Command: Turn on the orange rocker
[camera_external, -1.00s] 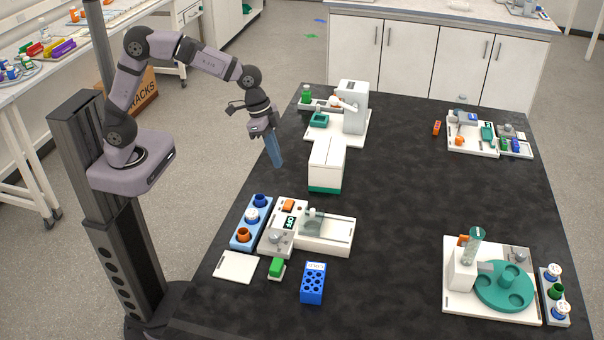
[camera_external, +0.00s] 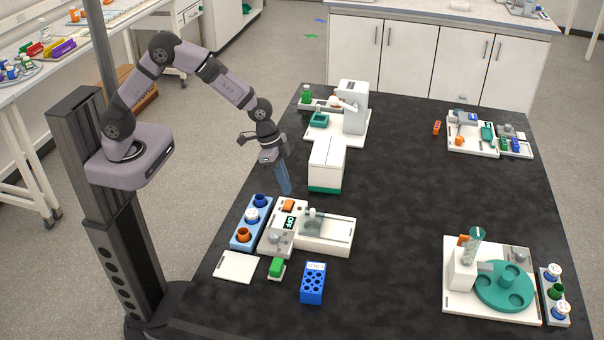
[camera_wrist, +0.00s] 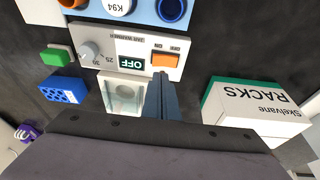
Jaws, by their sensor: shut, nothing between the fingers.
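A blue rack (camera_external: 240,236) with jars stands left of the warmer. A knob (camera_external: 274,237) is on the same panel. A white box with a green base (camera_external: 325,165) stands behind. A green block (camera_external: 276,267) and blue tube rack (camera_external: 313,283) lie in front.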

